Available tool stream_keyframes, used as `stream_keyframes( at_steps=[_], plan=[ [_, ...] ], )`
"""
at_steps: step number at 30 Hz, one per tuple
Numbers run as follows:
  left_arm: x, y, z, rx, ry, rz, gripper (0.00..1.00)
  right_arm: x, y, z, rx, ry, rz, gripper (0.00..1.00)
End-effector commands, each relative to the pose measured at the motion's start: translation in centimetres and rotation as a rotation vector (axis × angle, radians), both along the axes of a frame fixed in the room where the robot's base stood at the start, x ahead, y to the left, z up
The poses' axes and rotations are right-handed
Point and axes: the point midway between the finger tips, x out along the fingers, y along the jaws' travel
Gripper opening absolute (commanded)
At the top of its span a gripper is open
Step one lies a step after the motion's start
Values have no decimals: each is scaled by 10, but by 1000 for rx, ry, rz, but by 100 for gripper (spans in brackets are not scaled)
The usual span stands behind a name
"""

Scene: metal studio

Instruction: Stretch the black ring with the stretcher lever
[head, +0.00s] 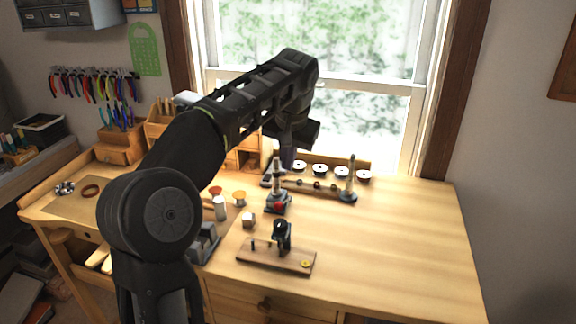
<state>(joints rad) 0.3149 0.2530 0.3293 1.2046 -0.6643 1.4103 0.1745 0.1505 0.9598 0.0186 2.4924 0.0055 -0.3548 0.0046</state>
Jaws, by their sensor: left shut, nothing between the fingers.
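The ring stretcher (277,190) appears to be the small upright device with a dark base and pale post near the middle of the bench; a red knob (279,206) shows at its base. I cannot make out its lever clearly, and I cannot pick out the black ring at this size. My left gripper (287,162) points down just behind and right of the post's top, shut and empty. I cannot tell whether it touches the stretcher. My left arm comes in from the left and hides part of the bench. My right gripper is not in view.
A wooden board (262,257) with a small dark device (283,236) lies nearer the front. The bench's right side (410,235) is clear.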

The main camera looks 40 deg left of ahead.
Motion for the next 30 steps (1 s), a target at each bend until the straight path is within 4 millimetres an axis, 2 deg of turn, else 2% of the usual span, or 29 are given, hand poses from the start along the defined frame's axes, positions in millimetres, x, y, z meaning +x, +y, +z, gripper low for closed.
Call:
stream_keyframes(
  at_steps=[1, 3, 7, 10, 15, 21, 30],
  plan=[
    [2, 3, -17, -2, 2, 2, 0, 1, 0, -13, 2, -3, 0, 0],
    [6, 6, -31, -1, 2, 2, 0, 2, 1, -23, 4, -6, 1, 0],
    [12, 13, -52, -2, 3, 1, 0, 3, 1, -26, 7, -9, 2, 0],
    [17, 17, -66, -1, 6, 1, 0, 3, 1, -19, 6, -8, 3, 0],
    [5, 19, -88, 0, 2, 1, 0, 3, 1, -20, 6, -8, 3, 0],
    [-1, 19, -100, -1, 0, 2, 0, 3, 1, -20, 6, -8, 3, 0],
    [-1, 18, -101, -1, -1, 0, 0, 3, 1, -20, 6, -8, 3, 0]
  ],
)
